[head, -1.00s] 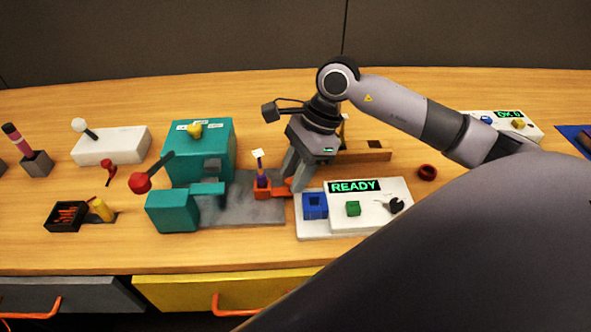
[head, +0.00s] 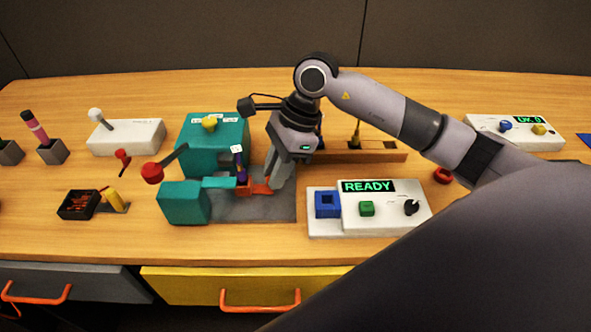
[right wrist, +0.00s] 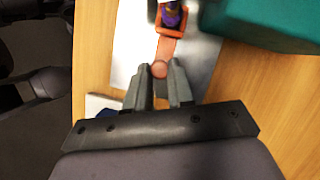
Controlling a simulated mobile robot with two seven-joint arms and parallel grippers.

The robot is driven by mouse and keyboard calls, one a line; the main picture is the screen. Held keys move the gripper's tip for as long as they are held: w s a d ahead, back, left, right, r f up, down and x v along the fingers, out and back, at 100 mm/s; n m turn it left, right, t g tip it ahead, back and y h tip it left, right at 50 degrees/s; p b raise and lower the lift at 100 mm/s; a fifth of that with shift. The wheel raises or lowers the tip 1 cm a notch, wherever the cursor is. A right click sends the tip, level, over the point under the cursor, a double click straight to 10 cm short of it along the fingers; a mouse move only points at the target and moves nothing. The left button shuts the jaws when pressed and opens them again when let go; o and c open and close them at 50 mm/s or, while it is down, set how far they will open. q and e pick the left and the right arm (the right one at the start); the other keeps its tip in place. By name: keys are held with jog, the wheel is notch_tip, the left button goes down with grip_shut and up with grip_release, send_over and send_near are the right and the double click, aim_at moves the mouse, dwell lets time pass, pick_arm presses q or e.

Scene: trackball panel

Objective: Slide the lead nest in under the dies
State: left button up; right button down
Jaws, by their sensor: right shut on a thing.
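The lead nest (head: 243,190) is a small orange-red holder on the grey base plate (head: 225,209), with a purple lead carrying a white tag (head: 237,150) standing in it. In the head view it is at the right end of the teal press's arm (head: 220,182); contact cannot be told. My right gripper (head: 273,183) is shut on the nest's handle, to the right of the nest. In the right wrist view the fingers (right wrist: 160,88) hold the handle's round end, and the nest (right wrist: 171,45) lies ahead. The dies are not clearly seen. My left gripper is out of view.
The teal press body (head: 214,140) rises behind, with a red-knobbed lever (head: 153,172) at its left. A white READY panel (head: 385,210) stands to the right of the plate. A wooden rail (head: 360,154) lies behind my gripper.

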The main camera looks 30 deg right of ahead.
aim_at(251, 185)
jog(key=a, duration=0.1)
jog(key=w+a, duration=0.1)
jog(key=shift+w+a, duration=0.3)
jog(key=shift+a, duration=0.1)
jog(key=c, duration=1.3)
grip_release()
jog(key=shift+w+a, duration=0.1)
jog(key=shift+o, duration=0.2)
jog(key=shift+r, duration=0.1)
jog(key=v, duration=0.7)
jog(key=shift+b, duration=0.35)
